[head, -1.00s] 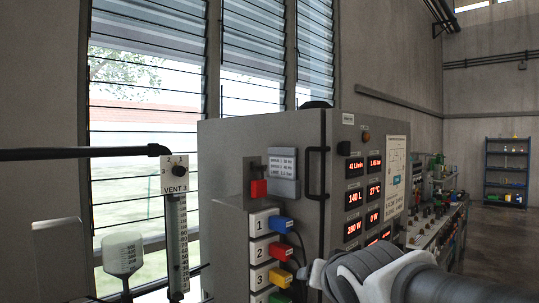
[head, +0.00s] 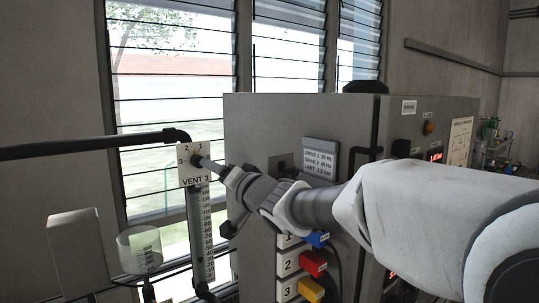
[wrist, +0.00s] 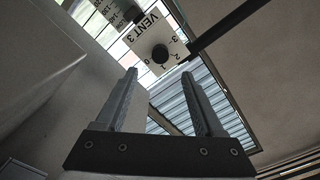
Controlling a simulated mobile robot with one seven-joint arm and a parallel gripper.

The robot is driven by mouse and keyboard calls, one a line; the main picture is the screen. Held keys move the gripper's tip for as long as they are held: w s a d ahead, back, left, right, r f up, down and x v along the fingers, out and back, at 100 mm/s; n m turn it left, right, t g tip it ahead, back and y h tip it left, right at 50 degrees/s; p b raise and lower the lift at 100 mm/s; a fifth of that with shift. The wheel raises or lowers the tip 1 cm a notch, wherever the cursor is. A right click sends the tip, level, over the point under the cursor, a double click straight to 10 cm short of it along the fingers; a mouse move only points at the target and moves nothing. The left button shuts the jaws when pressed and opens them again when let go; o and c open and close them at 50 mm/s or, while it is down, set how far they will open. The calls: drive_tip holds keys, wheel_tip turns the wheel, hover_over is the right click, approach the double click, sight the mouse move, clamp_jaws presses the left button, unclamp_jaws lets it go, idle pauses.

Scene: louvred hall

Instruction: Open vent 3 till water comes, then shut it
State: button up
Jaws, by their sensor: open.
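The vent 3 plate (head: 187,174) is white, with a dark round knob and numbers around it. It sits atop a clear graduated tube (head: 201,235), below the end of a black pipe. In the wrist view the knob (wrist: 160,53) lies just beyond the fingertips, roughly between them, with 0 to 3 around it. My gripper (head: 212,165) is in front of the plate and partly hides the knob in the head view. The wrist view shows my gripper (wrist: 158,74) open and empty, apart from the knob. I cannot make out the knob's pointer or any water.
A clear graduated cup (head: 140,250) stands left of the tube. The grey cabinet (head: 270,125) is close on the right, with coloured plugs (head: 312,263) on its face. A black pipe (head: 85,147) runs in from the left. Louvred windows (head: 175,85) are behind.

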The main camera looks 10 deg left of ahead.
sight(198, 161)
drive_tip(key=p+x, duration=0.2)
drive_tip(key=x, duration=0.8)
drive_tip(key=shift+w+a, duration=0.15)
drive_tip(key=shift+w, duration=0.05)
clamp_jaws()
idle(0.4)
idle(1.1)
